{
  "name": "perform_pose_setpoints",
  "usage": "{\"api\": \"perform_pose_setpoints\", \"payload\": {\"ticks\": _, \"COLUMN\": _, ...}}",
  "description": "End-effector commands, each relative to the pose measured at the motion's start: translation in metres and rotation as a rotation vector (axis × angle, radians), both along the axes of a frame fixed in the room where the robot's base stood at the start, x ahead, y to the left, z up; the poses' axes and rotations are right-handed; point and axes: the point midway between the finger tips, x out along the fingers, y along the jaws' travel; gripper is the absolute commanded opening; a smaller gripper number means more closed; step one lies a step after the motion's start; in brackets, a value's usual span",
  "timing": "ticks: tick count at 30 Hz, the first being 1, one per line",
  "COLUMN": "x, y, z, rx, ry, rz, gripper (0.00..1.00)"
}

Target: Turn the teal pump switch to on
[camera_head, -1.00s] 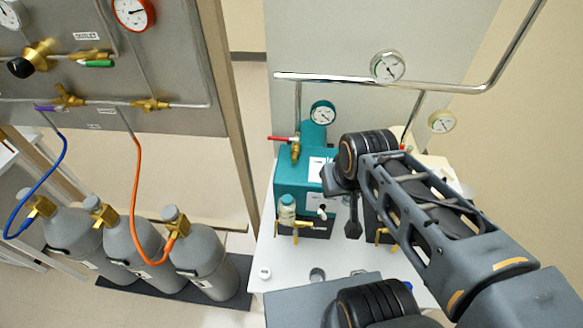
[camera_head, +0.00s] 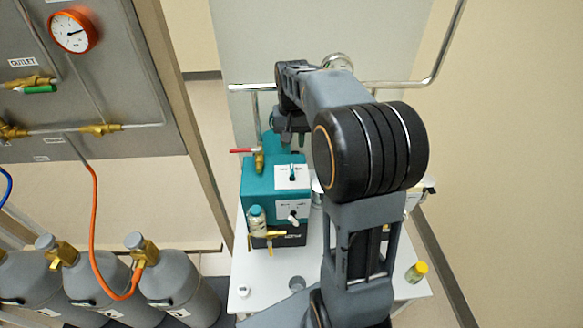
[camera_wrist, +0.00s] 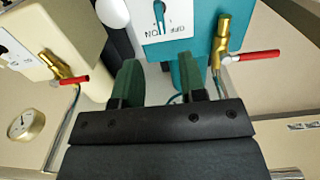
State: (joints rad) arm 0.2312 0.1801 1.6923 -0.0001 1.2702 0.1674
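The teal pump (camera_head: 258,190) stands on a white table in the head view. Its upper white panel (camera_head: 283,183) bears a small teal switch (camera_head: 292,172). In the wrist view the teal pump (camera_wrist: 207,22) is at the top, with the teal switch (camera_wrist: 160,14) on its panel beside upside-down ON and OFF lettering. The handle looks roughly upright in the picture; its setting is unclear. My gripper (camera_wrist: 158,72) is open and empty, its two dark green fingers pointing towards the panel, apart from the switch.
A red-handled brass valve (camera_head: 258,158) sits on the pump's top. A cream unit (camera_wrist: 62,35) stands beside the pump. A chrome rail (camera_head: 395,84) runs behind. Gas cylinders (camera_head: 180,292) and a gauge board stand left.

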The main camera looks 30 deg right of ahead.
Motion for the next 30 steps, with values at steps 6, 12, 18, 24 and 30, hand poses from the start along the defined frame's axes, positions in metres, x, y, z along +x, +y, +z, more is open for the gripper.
{"api": "perform_pose_setpoints", "payload": {"ticks": 6, "x": -0.001, "y": 0.000, "z": -0.044, "rx": 0.001, "ry": 0.004, "rz": 0.001, "gripper": 0.38}}
{"api": "perform_pose_setpoints", "payload": {"ticks": 12, "x": -0.001, "y": 0.000, "z": -0.077, "rx": 0.001, "ry": 0.003, "rz": 0.001, "gripper": 0.38}}
{"api": "perform_pose_setpoints", "payload": {"ticks": 18, "x": 0.000, "y": 0.000, "z": -0.098, "rx": 0.000, "ry": 0.001, "rz": 0.001, "gripper": 0.38}}
{"api": "perform_pose_setpoints", "payload": {"ticks": 24, "x": 0.000, "y": 0.000, "z": -0.106, "rx": 0.000, "ry": -0.001, "rz": 0.001, "gripper": 0.38}}
{"api": "perform_pose_setpoints", "payload": {"ticks": 30, "x": 0.000, "y": 0.000, "z": -0.107, "rx": 0.000, "ry": -0.001, "rz": 0.001, "gripper": 0.38}}
